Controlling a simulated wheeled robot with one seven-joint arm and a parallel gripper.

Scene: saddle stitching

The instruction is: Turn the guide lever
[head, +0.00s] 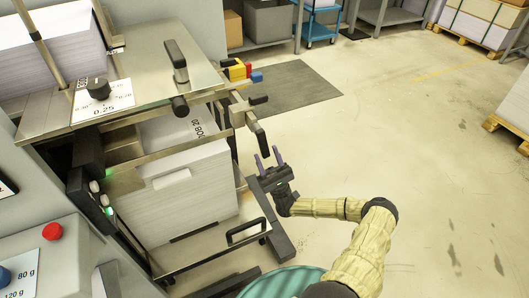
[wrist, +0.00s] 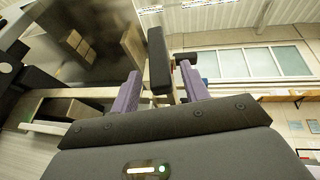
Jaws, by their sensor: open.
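A black bar-shaped handle (head: 259,132), which looks like the guide lever, sticks out on a metal arm at the right side of the stacker. In the wrist view the handle (wrist: 159,60) stands upright in the gap between my fingertips. My gripper (head: 268,157) has two purple fingers pointing up, open and empty, just below the handle's lower end. In the wrist view my gripper (wrist: 160,76) has a finger on each side of the handle; I cannot tell whether it reaches between them. A second black handle (head: 176,60) stands on the machine's top plate.
A black dial (head: 98,88) sits on a scale plate marked 0.25. A paper stack (head: 188,190) fills the bay below. A black-handled cart frame (head: 246,231) is low beside my gripper. Red, yellow and blue blocks (head: 240,71) lie behind.

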